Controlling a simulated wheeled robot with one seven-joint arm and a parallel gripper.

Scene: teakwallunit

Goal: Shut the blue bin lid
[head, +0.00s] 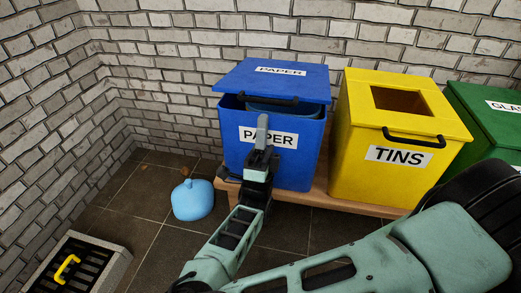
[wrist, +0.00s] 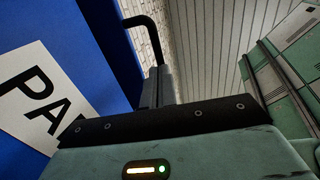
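The blue bin (head: 235,155) stands on a low wooden platform and carries a white PAPER label. Its blue lid (head: 240,77) is partly open: a gap shows under its front edge, with a blue inner container in it. A dark handle (head: 284,101) is on the lid's front edge; a dark bar like it shows in the wrist view (wrist: 146,22). My gripper (head: 262,122) is upright in front of the bin, its tips just below the handle. In the wrist view its fingers (wrist: 159,80) look closed together, with nothing visible between them. Whether they touch the bin or handle is unclear.
A yellow TINS bin (head: 350,140) stands close to the right, with a green bin (head: 490,125) beyond it. A light blue rounded object (head: 193,200) lies on the floor at left, near a grate with a yellow handle (head: 66,268). Brick walls stand behind and left.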

